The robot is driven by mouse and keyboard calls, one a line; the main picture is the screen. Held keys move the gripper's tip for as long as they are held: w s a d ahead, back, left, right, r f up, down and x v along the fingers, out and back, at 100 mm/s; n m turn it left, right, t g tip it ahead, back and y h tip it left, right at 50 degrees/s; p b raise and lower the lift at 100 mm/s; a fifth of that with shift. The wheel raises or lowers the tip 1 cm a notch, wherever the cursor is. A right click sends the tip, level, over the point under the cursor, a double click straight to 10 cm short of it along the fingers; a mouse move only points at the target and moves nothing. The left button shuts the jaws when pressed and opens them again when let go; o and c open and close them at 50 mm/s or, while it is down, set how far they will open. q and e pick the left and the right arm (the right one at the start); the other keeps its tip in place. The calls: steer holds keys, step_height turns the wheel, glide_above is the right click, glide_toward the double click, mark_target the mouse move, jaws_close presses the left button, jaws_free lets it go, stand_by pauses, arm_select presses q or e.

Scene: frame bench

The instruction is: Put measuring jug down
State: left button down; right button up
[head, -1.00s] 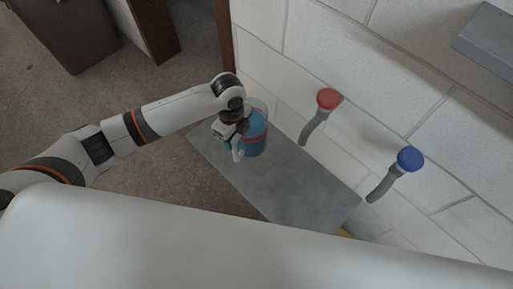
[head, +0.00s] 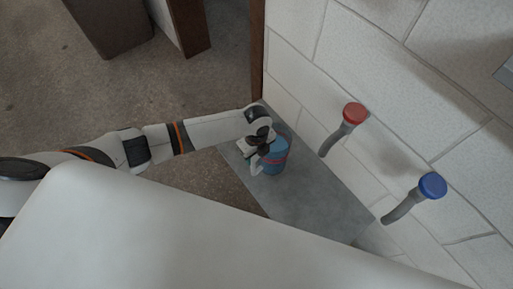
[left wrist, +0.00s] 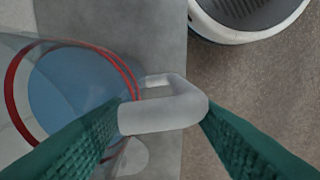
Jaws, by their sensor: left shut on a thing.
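The measuring jug (head: 278,156) is a clear vessel with blue contents and a red band. It is at the far left end of the grey bench top (head: 315,203). In the left wrist view the jug (left wrist: 75,85) shows close up, with its pale handle (left wrist: 165,113) between two green finger pads. My left gripper (head: 257,161) is shut on this handle, on the left side of the jug. Whether the jug's base touches the bench is hard to tell. My right gripper is not in view.
A red-capped grey spout (head: 343,128) and a blue-capped one (head: 415,197) stick out from the white block wall (head: 385,85) behind the bench. The bench top right of the jug is clear. A brown bin (head: 108,25) stands at the upper left.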

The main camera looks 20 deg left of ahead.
arm_select(q)
steer(key=shift+w+f, duration=0.15)
steer(key=shift+f, duration=0.2)
steer(key=shift+f, duration=0.15)
steer(key=c, duration=0.6)
jaws_free()
step_height(320, 180, up, 12)
steer(key=shift+r+p, duration=0.1)
steer(key=shift+p, duration=0.55)
